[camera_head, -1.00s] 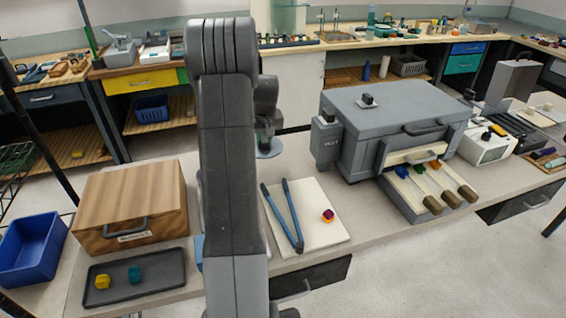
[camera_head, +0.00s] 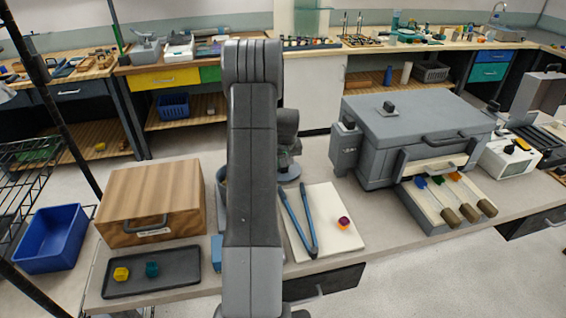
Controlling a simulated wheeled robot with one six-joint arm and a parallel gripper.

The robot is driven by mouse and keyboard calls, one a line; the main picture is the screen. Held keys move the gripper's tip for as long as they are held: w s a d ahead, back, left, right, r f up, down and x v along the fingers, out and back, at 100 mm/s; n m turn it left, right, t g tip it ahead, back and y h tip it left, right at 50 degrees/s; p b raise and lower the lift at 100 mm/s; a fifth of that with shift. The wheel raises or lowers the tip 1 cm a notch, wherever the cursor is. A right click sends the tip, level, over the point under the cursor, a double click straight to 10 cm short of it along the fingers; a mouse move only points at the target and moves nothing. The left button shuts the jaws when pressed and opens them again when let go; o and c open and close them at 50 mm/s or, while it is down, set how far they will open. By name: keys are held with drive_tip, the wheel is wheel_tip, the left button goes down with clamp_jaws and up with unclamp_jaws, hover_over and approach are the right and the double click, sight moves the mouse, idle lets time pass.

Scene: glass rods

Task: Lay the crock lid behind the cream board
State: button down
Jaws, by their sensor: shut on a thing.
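The cream board (camera_head: 331,240) lies on the bench right of my arm. Long blue tongs (camera_head: 304,231) and a small red and purple piece (camera_head: 344,222) lie on it. My gripper (camera_head: 287,158), partly hidden by my arm, is just beyond the board's far edge. It is shut on the crock lid, a grey-blue disc (camera_head: 293,173) held roughly level. I cannot tell whether the lid touches the bench. A rounded grey vessel (camera_head: 221,184), perhaps the crock, shows partly behind my arm.
A wooden box (camera_head: 155,195) and a dark tray (camera_head: 185,270) with yellow and teal pieces stand left. A large grey cabinet (camera_head: 415,125) with an open drawer (camera_head: 440,200) stands right of the board. Bare bench shows between board and cabinet.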

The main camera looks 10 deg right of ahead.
sight(285, 175)
drive_tip(key=c, duration=1.2)
unclamp_jaws()
drive_tip(key=shift+r+p, duration=0.25)
drive_tip(key=shift+p, duration=0.1)
drive_tip(key=b+v, duration=0.2)
drive_tip(key=v, duration=0.9)
drive_tip(key=shift+r, duration=0.4)
drive_tip(key=shift+s, duration=0.1)
